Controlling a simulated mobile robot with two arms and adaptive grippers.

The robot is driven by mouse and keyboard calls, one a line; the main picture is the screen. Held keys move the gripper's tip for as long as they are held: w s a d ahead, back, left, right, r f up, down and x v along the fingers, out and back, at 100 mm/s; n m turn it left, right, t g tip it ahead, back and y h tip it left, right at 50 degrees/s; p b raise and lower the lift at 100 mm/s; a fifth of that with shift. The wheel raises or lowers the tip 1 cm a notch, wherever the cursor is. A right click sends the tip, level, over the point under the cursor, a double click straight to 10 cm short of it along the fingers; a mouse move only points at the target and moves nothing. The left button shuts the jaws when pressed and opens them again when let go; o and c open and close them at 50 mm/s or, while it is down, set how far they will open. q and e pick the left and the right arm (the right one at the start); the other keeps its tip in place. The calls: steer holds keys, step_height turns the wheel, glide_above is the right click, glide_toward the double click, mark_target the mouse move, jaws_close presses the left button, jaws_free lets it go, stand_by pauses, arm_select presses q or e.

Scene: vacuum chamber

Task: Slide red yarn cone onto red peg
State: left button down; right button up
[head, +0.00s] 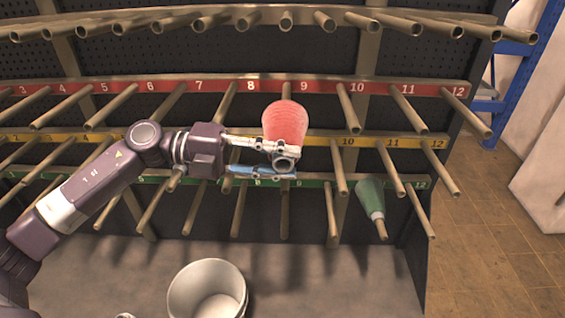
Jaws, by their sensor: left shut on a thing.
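The red yarn cone (284,120) is in the middle of the head view, wide end up and towards the rack, narrow end down towards me. My left gripper (283,160) is shut on its narrow end, where a round grey end shows. My right gripper is not in view.
Bare pegs stick out from the red, yellow (365,142) and green strips on both sides. A green yarn cone (370,197) sits on a lower-right peg. A white bucket (207,290) stands below.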

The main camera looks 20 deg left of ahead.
arm_select(q)
steer(key=shift+w+a+r, duration=0.1)
steer(key=shift+w+a, duration=0.15)
steer(key=shift+w, duration=0.6)
steer(key=shift+w+a, duration=0.2)
steer(key=shift+w, duration=0.6)
stand_by(0.8)
steer(key=shift+w+a, duration=0.2)
steer(key=shift+w, duration=0.6)
steer(key=shift+w+a, duration=0.25)
steer(key=shift+w, duration=0.55)
steer(key=shift+w+a, duration=0.2)
steer(key=shift+w, duration=0.7)
steer(key=c, duration=1.4)
jaws_free()
steer(key=shift+a, duration=0.1)
steer(key=shift+c, duration=0.2)
steer(key=shift+o, duration=0.2)
steer(key=shift+f, duration=0.3)
steer(key=v, duration=1.2)
